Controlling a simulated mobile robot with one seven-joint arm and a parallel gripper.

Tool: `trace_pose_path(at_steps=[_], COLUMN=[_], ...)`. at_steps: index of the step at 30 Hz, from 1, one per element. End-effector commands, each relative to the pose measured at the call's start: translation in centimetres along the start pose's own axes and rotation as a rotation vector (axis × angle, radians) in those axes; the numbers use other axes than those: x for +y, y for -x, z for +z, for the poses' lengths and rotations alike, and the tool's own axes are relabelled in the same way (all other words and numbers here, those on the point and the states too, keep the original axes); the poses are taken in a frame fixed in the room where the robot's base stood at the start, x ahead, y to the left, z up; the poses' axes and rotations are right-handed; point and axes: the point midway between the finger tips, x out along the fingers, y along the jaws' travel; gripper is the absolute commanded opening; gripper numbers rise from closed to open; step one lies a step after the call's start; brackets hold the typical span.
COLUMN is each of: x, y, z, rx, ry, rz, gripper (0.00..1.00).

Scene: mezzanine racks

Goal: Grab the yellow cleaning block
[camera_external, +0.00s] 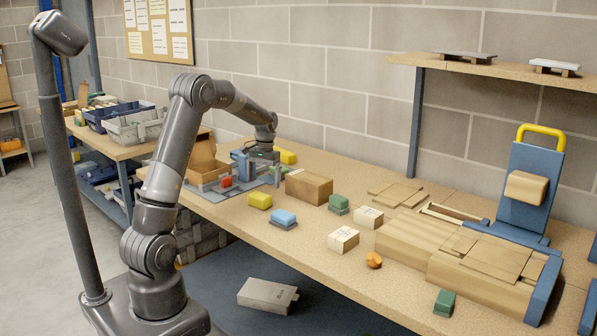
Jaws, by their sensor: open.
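A yellow block (259,200) lies on the workbench near its front edge, in front of the grey mat. A second yellow block (287,157) sits farther back, just right of my gripper and partly hidden by it. I cannot tell which of the two is the cleaning block. My gripper (264,172) is open and points down over the bench, left of a brown cardboard box. It is behind the front yellow block and apart from it. Its fingertips are small and hard to make out, and I see nothing held.
A blue block (284,217) lies right of the front yellow block. The cardboard box (309,186), green blocks (339,202) and white boxes (343,239) stand farther right. An open carton (203,165) and a red item (226,182) are left of my gripper. A wall shelf (480,68) overhangs the right side.

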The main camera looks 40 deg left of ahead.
Motion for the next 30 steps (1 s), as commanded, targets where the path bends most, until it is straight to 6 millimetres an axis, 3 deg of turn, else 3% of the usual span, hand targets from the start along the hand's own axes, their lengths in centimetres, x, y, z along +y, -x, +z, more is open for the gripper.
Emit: trace_pose_path(at_steps=[18, 26, 30], x=[-0.6, -0.6, -0.6], y=[-7.0, -7.3, -7.3], z=[1.0, 1.0, 1.0], rx=[0.000, 0.001, 0.001], ry=[0.000, 0.000, 0.000], rz=[0.000, 0.000, 0.000], gripper=[1.00, 1.00, 0.90])
